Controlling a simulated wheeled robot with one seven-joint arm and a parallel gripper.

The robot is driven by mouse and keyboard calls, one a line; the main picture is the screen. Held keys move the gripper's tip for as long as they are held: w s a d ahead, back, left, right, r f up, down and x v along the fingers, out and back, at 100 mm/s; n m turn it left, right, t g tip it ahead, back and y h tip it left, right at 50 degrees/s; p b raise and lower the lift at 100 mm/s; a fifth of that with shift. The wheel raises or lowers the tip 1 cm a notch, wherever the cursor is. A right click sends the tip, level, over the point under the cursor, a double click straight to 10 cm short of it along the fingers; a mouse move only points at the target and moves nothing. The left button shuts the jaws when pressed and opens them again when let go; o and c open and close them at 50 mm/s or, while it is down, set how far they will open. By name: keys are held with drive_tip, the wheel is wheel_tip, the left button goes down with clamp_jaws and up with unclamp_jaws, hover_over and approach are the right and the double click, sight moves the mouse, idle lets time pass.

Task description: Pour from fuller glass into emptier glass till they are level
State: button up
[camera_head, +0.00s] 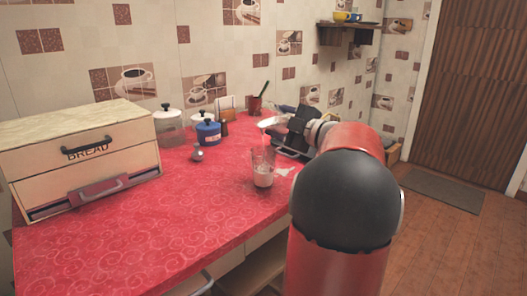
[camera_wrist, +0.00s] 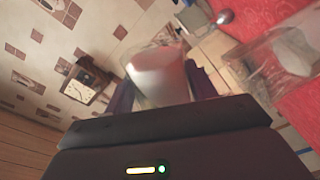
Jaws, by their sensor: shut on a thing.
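One clear glass (camera_head: 263,170) stands upright on the red counter with white liquid in its lower part. It also shows at the right of the wrist view (camera_wrist: 287,52). My gripper (camera_head: 283,127) is shut on a second glass (camera_head: 269,122), above and just behind the standing one. The held glass is tilted steeply, its mouth towards the left in the head view. In the wrist view the held glass (camera_wrist: 160,75) sits between my dark fingers with white liquid inside. A pale patch (camera_head: 285,171) lies on the counter beside the standing glass.
A wooden bread box (camera_head: 80,155) fills the counter's left. White and blue lidded canisters (camera_head: 208,133), a small metal thing (camera_head: 197,154) and a red cup (camera_head: 254,105) stand towards the wall. The red counter's front left (camera_head: 130,235) is clear.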

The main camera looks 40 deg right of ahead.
sight(286, 130)
drive_tip(key=shift+a+f+m, duration=0.15)
drive_tip(key=shift+f+m, duration=0.1)
drive_tip(key=shift+m, duration=0.85)
drive_tip(key=m, duration=0.2)
drive_tip(key=shift+d+r+m, duration=0.1)
drive_tip(key=shift+d+m, duration=0.1)
drive_tip(key=shift+m, duration=0.1)
drive_tip(key=shift+w+d+f+m, duration=0.15)
drive_tip(key=shift+d+f+m, duration=0.4)
drive_tip(key=shift+m, duration=0.35)
drive_tip(key=shift+d+f+m, duration=0.1)
drive_tip(key=shift+d+m, duration=0.1)
drive_tip(key=shift+m, duration=0.1)
drive_tip(key=shift+h, duration=0.3)
drive_tip(key=d+m, duration=0.1)
drive_tip(key=f+m, duration=0.1)
drive_tip(key=m, duration=0.1)
drive_tip(key=shift+w+d+f, duration=0.15)
drive_tip(key=shift+d+f, duration=0.15)
drive_tip(key=shift+d, duration=0.05)
drive_tip(key=shift+d+f+m, duration=0.2)
drive_tip(key=shift+f+m, duration=0.3)
drive_tip(key=shift+m, duration=0.05)
drive_tip(key=shift+d+f+m, duration=0.15)
drive_tip(key=shift+f+m, duration=0.3)
drive_tip(key=shift+m, duration=0.1)
